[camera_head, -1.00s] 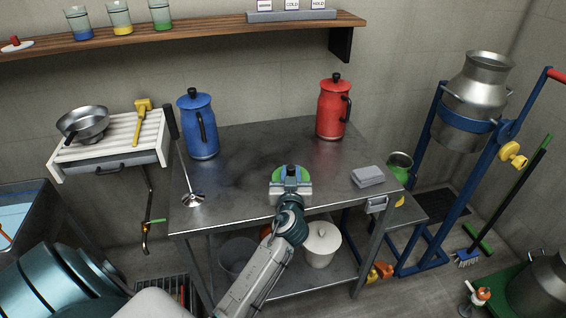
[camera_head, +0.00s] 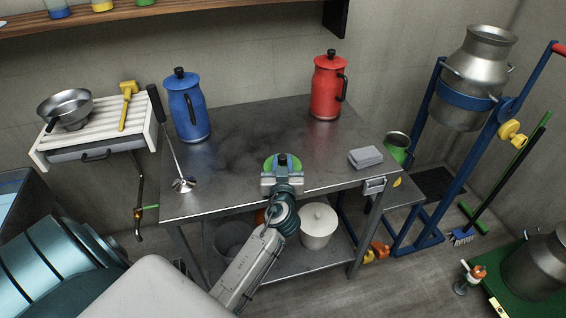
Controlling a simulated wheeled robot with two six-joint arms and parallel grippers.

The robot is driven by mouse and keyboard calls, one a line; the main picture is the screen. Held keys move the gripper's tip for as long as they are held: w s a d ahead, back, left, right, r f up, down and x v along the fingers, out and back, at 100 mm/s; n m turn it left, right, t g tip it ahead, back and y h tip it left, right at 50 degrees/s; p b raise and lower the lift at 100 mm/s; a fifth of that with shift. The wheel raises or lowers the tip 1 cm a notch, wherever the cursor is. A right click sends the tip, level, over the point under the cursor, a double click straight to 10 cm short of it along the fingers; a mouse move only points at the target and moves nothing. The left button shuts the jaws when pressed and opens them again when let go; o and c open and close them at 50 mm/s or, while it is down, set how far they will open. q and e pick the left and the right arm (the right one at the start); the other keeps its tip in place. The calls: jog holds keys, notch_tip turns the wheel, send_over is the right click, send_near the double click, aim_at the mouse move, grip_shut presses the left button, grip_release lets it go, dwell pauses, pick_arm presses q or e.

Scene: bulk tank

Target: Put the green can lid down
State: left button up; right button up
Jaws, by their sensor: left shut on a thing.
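The green can lid (camera_head: 269,163), with a black knob on top, is held in my left gripper (camera_head: 283,176) at the middle of the steel table's front part. The gripper is shut on it and partly covers it. I cannot tell whether the lid touches the tabletop (camera_head: 240,140) or hovers just above it. A green can (camera_head: 397,152) with an open top stands beyond the table's right end, on a lower surface. My right gripper is not in view.
A blue can (camera_head: 187,110) and a red can (camera_head: 328,88) stand at the table's back. A ladle-like tool (camera_head: 170,150) is at the left end, and a grey block (camera_head: 365,157) lies at the right. The tabletop around the lid is clear.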

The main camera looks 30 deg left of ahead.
pick_arm(q)
jog(key=o, duration=1)
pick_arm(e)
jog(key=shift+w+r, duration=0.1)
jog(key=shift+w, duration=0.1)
pick_arm(q)
jog(key=shift+s+d, duration=0.1)
jog(key=shift+s, duration=0.05)
jog(key=shift+b+v, duration=1.55)
jog(key=shift+v, duration=4.3)
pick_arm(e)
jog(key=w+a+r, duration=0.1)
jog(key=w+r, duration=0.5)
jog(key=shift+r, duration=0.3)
